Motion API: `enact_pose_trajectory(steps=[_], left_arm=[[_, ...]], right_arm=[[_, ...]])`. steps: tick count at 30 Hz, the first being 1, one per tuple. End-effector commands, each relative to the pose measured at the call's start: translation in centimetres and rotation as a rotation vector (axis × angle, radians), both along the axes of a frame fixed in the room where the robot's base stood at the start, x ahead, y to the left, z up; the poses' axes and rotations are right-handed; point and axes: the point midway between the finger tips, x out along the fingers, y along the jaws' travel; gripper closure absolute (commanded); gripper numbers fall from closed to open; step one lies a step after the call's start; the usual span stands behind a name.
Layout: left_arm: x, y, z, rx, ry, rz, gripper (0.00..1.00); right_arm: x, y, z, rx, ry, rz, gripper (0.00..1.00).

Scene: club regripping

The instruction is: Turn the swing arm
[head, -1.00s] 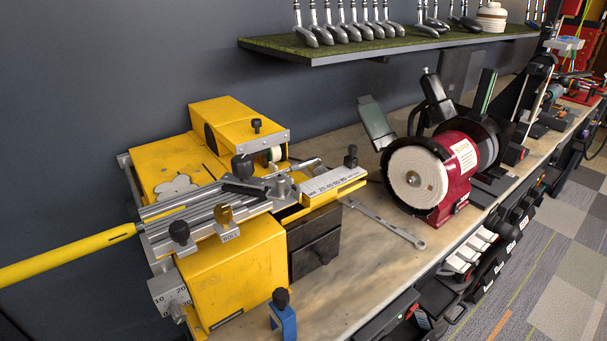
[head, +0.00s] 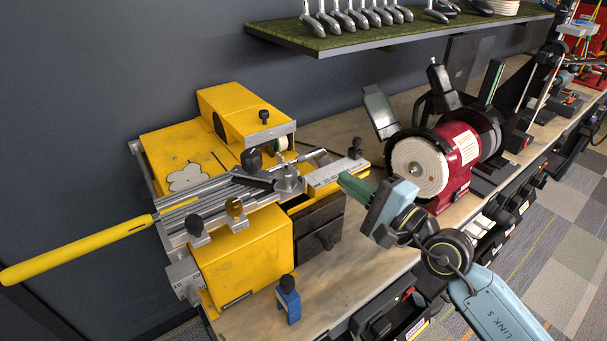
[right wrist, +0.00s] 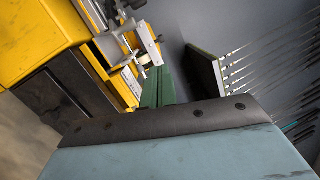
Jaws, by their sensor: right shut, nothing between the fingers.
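The yellow machine (head: 240,255) stands on the bench at left. A bar with a printed scale (head: 330,176), which looks like the swing arm, reaches right from its top and ends near a black knob (head: 356,146). A long yellow handle (head: 85,248) sticks out to the left. My right gripper (head: 346,182) has green fingers, shut and empty, just in front of the scale bar's outer end; I cannot tell whether they touch. In the right wrist view the green fingers (right wrist: 158,88) show beside the bar's metal end (right wrist: 148,48). My left gripper is not in view.
A red bench grinder (head: 460,155) with a white wheel stands right of the machine, close behind my right arm. A blue clamp (head: 288,300) with a black knob sits at the bench's front edge. A green shelf (head: 400,30) with several club heads hangs above.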

Motion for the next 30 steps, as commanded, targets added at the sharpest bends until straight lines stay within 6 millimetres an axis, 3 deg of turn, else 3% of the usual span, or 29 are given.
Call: enact_pose_trajectory(steps=[3,6,22,30], left_arm=[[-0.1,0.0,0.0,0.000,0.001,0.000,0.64],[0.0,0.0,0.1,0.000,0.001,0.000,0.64],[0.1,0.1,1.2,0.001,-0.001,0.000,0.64],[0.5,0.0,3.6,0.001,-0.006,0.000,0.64]], right_arm=[[0.7,0.0,-1.2,-0.172,-0.051,0.001,1.00],[1.2,0.3,-1.5,-0.219,-0.065,0.001,1.00],[8.4,6.9,-1.4,-0.214,-0.063,0.002,1.00],[5.2,8.3,-1.3,-0.213,-0.061,0.002,1.00]])
